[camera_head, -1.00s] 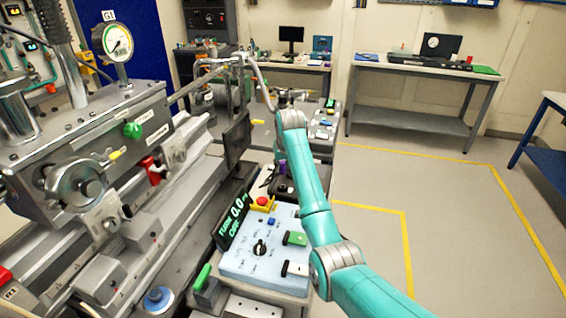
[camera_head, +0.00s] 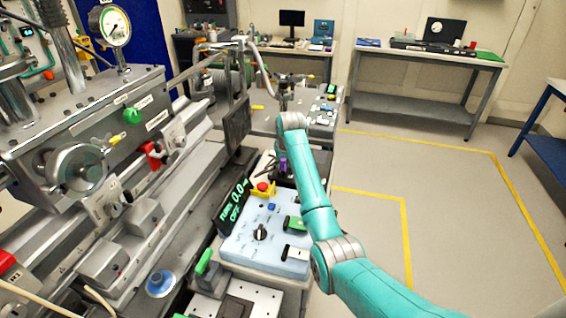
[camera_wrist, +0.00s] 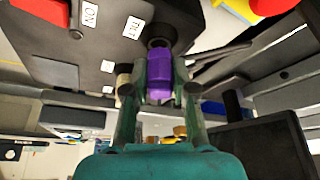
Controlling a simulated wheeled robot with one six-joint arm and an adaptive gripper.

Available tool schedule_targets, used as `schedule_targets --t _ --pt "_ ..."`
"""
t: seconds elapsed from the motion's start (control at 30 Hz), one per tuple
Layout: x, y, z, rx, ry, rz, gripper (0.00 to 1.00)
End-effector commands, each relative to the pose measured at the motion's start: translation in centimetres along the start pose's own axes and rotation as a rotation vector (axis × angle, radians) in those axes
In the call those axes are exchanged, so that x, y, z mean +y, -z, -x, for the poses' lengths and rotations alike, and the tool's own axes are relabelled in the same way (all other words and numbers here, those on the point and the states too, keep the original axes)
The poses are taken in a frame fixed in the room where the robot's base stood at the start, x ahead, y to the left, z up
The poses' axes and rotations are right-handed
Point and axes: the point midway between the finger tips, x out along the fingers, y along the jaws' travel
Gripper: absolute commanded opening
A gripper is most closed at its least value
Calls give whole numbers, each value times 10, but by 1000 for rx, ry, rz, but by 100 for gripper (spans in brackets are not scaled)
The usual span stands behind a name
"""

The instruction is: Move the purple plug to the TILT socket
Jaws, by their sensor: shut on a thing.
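The purple plug (camera_wrist: 160,72) is between the two fingers of my gripper (camera_wrist: 160,90) in the wrist view, and the fingers are shut on it. Its far end meets a dark round ring on the dark socket box (camera_wrist: 60,45); I cannot tell how deep it sits. A small white label that seems to read TILT (camera_wrist: 133,27) is beside that ring. In the head view the purple plug (camera_head: 283,165) shows small at the dark box (camera_head: 285,181), and my arm hides most of the gripper.
A dark screen (camera_wrist: 265,150) is close by at the lower right of the wrist view. Machinery fills the left; open floor (camera_head: 370,230) lies to the right.

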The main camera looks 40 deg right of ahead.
Motion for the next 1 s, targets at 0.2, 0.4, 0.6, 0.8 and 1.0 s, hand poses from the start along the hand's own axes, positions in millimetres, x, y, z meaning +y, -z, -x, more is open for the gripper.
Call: schedule_targets --t 0.2,0.4,0.6,0.8,1.0 --pt "0 0 0 0 0 0 0" --pt "0 0 0 0 0 0 0" --pt "0 -1 -2 -1 0 0 0" --pt "0 -2 -5 -1 0 0 0" --pt "0 -3 -7 -1 0 0 0"
